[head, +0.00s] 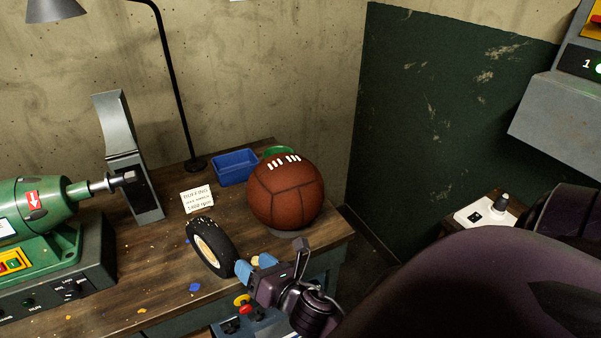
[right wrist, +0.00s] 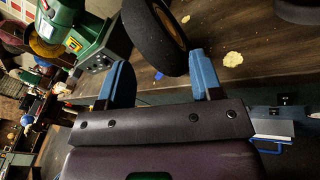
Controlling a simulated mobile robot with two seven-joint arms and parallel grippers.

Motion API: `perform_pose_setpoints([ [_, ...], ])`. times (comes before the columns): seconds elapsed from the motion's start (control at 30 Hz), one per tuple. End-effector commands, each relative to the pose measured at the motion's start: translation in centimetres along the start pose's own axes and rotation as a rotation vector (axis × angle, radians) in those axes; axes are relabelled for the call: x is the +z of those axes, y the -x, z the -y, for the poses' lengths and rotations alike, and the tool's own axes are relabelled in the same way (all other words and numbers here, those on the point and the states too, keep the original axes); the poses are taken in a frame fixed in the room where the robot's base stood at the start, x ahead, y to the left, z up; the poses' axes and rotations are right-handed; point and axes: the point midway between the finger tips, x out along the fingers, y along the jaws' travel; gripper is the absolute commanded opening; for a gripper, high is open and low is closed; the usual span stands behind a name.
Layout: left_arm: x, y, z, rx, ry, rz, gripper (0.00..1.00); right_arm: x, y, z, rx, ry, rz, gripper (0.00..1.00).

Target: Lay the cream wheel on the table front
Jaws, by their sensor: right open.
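The cream wheel (head: 211,246) has a black tyre around a cream hub. It stands on its rim, leaning, near the front edge of the wooden table (head: 150,262). In the right wrist view the wheel (right wrist: 155,38) shows just beyond and partly between the blue fingertips. My right gripper (head: 252,265) is open and empty at the table's front edge, close to the wheel's right side; its fingers also show in the right wrist view (right wrist: 160,72). I cannot tell whether a finger touches the tyre. My left gripper is not in view.
A brown leather ball (head: 285,195) sits on a stand behind my right gripper. A blue bin (head: 234,168), a card (head: 197,199) and a lamp (head: 170,90) stand behind. A green machine (head: 40,215) fills the left.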

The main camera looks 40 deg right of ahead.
Motion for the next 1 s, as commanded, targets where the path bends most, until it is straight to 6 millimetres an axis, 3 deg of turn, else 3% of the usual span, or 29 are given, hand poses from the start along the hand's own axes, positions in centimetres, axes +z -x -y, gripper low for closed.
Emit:
perform_pose_setpoints([
  [0.37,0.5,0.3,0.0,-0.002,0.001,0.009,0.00,-3.7,4.5,5.0,-0.240,-1.150,-0.032,0.59],
  [0.7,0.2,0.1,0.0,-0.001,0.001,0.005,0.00,-7.1,9.0,8.0,-0.485,-2.116,0.106,0.59],
  [0.83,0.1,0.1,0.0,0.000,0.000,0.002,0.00,-7.9,10.1,8.5,-0.550,-2.354,0.171,0.59],
  [1.0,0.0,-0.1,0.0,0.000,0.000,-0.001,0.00,-8.3,10.8,8.8,-0.585,-2.491,0.215,0.59],
])
